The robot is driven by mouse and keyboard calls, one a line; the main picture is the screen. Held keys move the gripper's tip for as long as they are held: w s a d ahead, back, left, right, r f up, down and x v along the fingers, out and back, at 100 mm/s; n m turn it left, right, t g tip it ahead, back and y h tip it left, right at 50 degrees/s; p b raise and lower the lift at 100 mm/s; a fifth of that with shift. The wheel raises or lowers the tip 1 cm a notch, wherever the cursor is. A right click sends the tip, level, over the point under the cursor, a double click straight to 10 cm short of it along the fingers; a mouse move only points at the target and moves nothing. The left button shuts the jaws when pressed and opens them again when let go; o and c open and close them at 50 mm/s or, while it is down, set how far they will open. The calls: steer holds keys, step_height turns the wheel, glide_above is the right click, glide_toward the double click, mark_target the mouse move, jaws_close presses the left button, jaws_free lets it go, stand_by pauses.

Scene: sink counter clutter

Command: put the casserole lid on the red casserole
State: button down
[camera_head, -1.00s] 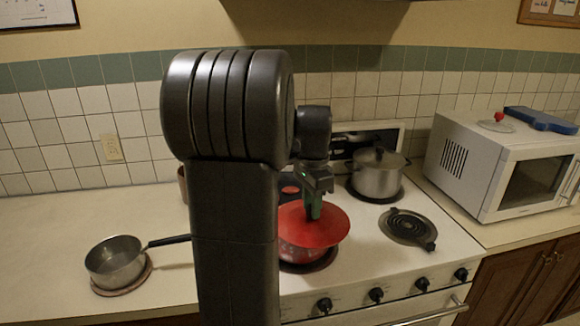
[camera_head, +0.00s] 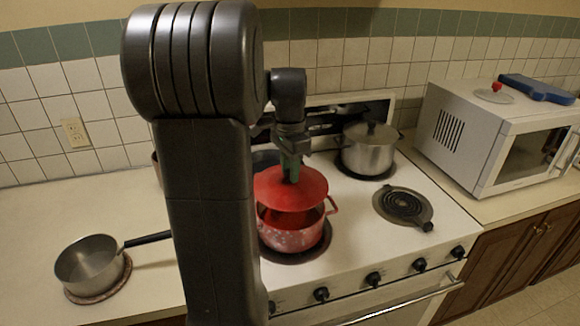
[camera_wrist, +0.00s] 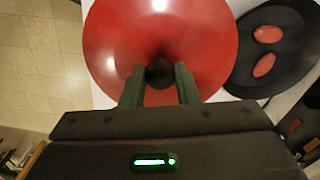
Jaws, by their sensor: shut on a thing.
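The red casserole lid (camera_head: 305,187) is a shallow red disc with a black knob (camera_wrist: 160,73). My gripper (camera_head: 291,172) is shut on that knob; in the wrist view my gripper (camera_wrist: 159,78) has one finger on each side of it. The red casserole (camera_head: 293,238) stands on the front left burner, with a side handle showing at its right. The lid hangs above the casserole, apart from its front rim and set toward the back left. Part of the open inside shows below the lid. The lid hides the casserole's back rim, and the wrist view does not show the casserole.
A steel pot (camera_head: 368,150) with a lid stands on the back right burner. The front right burner (camera_head: 404,204) is empty. A dark pan (camera_wrist: 285,80) with red ovals in it lies beside the lid. A saucepan (camera_head: 90,264) is on the left counter; a microwave (camera_head: 470,140) stands right.

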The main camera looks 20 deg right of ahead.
mark_target(290, 187)
steer(key=shift+f+b, duration=1.75)
steer(key=shift+f, duration=1.25)
steer(key=shift+f, duration=0.3)
steer(key=c, duration=1)
jaws_free()
steer(key=shift+c, duration=0.2)
step_height(290, 187, up, 14)
steer(key=shift+f, duration=0.1)
